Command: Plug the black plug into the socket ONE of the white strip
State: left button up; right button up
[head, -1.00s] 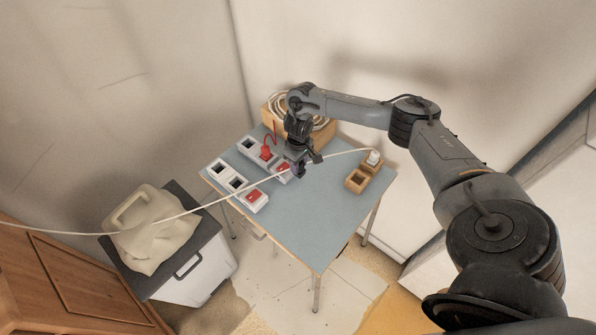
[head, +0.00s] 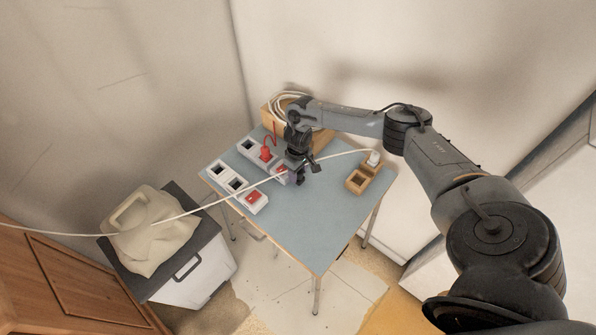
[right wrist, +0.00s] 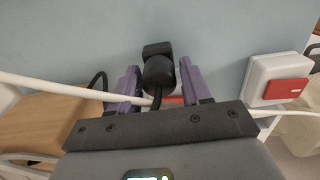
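My right gripper (head: 308,175) is over the blue table, just right of the strips. In the right wrist view its purple fingers (right wrist: 160,82) flank the black plug (right wrist: 158,70) closely and appear shut on it. The plug's cable runs back toward the palm; its pins are not visible. The front white strip (head: 246,206) has two empty dark sockets and a red switch; its switch end also shows in the right wrist view (right wrist: 259,82). Behind it, a second pale strip (head: 256,137) has an empty socket, a red plug (head: 265,154) and a red switch. Socket labels are unreadable. My left gripper is out of view.
A wooden holder (head: 357,182) has an empty slot and a white plug (head: 374,158). A white cable (head: 215,203) crosses above the front strip and passes by my right gripper. A wooden box (head: 268,115) with coiled cable stands behind. The table's front (head: 310,230) is clear.

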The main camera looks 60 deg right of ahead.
jog(key=shift+o, duration=1)
jog(key=shift+r, duration=0.1)
